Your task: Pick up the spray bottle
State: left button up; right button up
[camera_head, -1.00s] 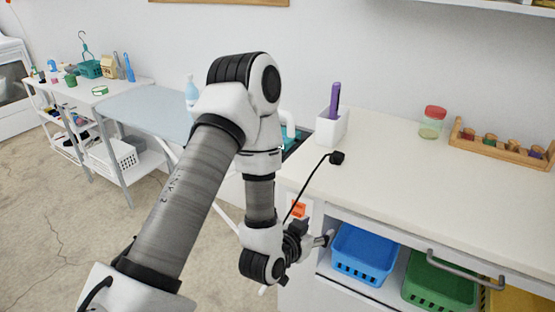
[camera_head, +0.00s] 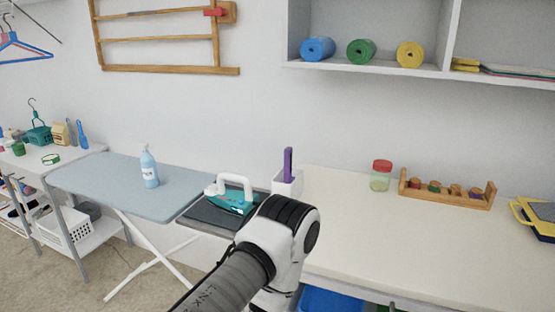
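A light blue spray bottle (camera_head: 150,169) with a white label and a pale spray head stands upright on the right half of the blue ironing board (camera_head: 95,180). One of my arms comes in from the bottom, with its elbow in front of the white counter. The gripper on that arm is out of the picture. My other arm and gripper are also not in view. Nothing touches the bottle.
A teal and white iron (camera_head: 232,195) rests on the dark pad at the board's right end. A white holder (camera_head: 287,187) with a purple item, a red-lidded jar (camera_head: 381,176) and a wooden spool rack (camera_head: 447,194) stand on the counter. Shelves hang above.

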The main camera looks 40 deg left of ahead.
aim_at(148, 164)
jog(key=u, duration=1.95)
